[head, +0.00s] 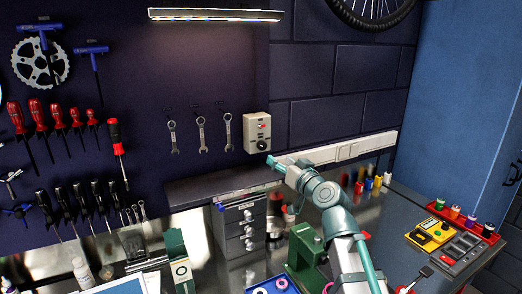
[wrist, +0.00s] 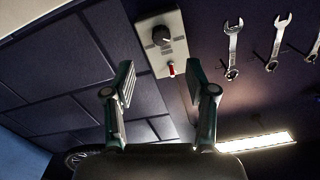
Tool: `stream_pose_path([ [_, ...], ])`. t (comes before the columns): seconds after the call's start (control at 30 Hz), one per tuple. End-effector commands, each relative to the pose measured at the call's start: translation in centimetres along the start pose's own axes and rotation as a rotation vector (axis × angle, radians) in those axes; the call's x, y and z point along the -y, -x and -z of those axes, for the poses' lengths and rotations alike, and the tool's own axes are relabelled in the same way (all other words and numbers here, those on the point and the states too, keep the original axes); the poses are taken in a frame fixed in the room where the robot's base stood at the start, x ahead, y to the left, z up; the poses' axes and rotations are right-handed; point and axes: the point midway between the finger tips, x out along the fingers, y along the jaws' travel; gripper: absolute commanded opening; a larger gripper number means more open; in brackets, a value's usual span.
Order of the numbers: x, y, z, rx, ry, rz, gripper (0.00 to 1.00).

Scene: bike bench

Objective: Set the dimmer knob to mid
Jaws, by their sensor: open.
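The dimmer knob (head: 262,145) is a black round knob low on a pale wall box (head: 256,121), with a small red switch (head: 262,126) above it. The wrist view shows the scene upside down, with the knob (wrist: 162,36) at the top centre and the red switch (wrist: 171,69) below it. The knob has a pointer mark, too small to read for its setting. My gripper (head: 270,160) is just below the box in the head view. In the wrist view my gripper (wrist: 169,80) has its two fingers wide apart and empty, apart from the knob.
Several wrenches (head: 201,134) hang on the wall left of the box. A lit lamp bar (head: 215,15) is above. A shelf (head: 215,184) and small grey drawers (head: 243,228) stand below. A white socket strip (head: 345,150) runs along the wall to the right.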

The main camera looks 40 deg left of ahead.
Motion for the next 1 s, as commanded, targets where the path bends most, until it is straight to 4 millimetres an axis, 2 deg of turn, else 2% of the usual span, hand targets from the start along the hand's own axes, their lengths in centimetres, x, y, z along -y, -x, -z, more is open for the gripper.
stream_pose_path([
  [0.17,0.3,-1.7,0.3,0.0,0.0,0.006,0.56],
  [0.6,0.3,-8.8,0.4,0.0,-0.001,0.004,0.56],
  [0.8,0.2,-10.5,0.2,0.0,0.0,0.003,0.56],
  [1.0,0.2,-10.8,0.0,-0.001,0.0,0.003,0.56],
])
